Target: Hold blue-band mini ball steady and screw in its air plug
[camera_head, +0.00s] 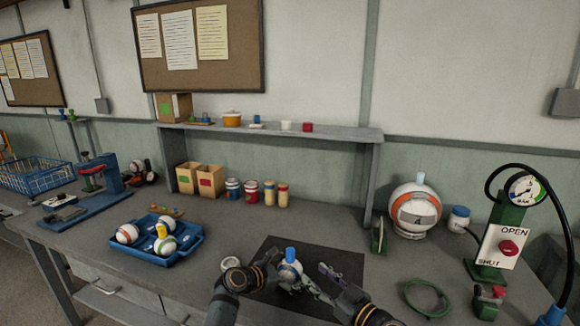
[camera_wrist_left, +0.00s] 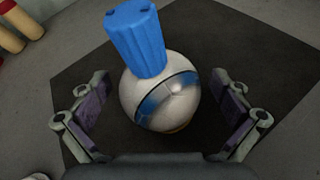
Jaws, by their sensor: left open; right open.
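The white mini ball with a blue band (camera_head: 289,273) stands on the dark mat (camera_head: 341,258). Its blue air plug (camera_head: 291,254) stands upright on top; how deep it sits cannot be told. In the left wrist view the ball (camera_wrist_left: 160,100) is between the open fingers of my left gripper (camera_wrist_left: 163,112), with a gap on both sides, and the ribbed blue plug (camera_wrist_left: 135,42) shows large. In the head view my left gripper (camera_head: 276,273) is at the ball's left. My right gripper (camera_head: 318,280) is open and empty close to the ball's right.
A blue tray (camera_head: 195,247) with several balls is at the left. A white round lid-like piece (camera_head: 230,264) is beside my left gripper. A large orange-banded ball (camera_head: 415,206), a green cord loop (camera_head: 427,298) and a valve stand with gauge (camera_head: 500,235) are at the right.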

